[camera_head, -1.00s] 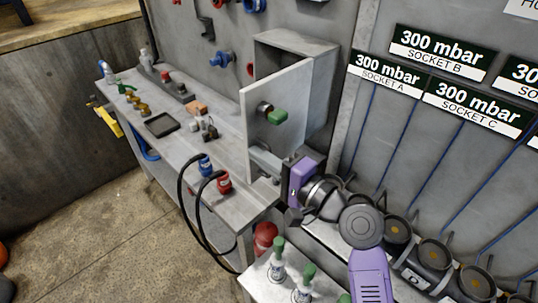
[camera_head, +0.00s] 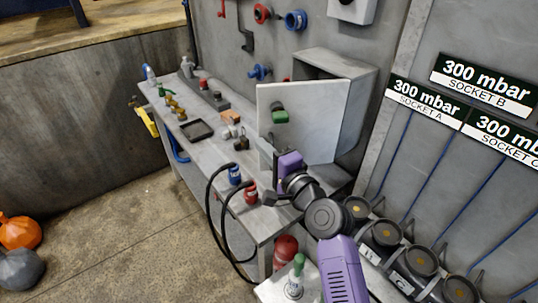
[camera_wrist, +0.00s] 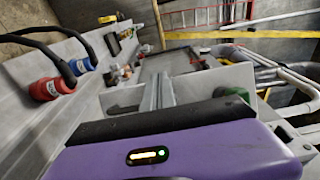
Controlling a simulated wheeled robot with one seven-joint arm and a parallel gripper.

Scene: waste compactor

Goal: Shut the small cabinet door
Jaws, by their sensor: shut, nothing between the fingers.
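The small cabinet (camera_head: 335,62) is a grey box on the back wall above the workbench. Its pale door (camera_head: 312,115) stands open, with its face turned toward the head camera and hiding most of the inside. A green handle (camera_head: 280,116) is on the door's face, near its left edge. My gripper (camera_head: 265,150) is at the door's lower left corner, below the handle. Its fingers also show in the wrist view (camera_wrist: 157,92), shut and with nothing between them. I cannot tell whether they touch the door.
The grey workbench (camera_head: 222,160) holds a black tray (camera_head: 196,130), small fittings, and blue (camera_head: 235,175) and red (camera_head: 251,193) plugs with black cables. Dark round sockets (camera_head: 386,233) line the right side, near my arm.

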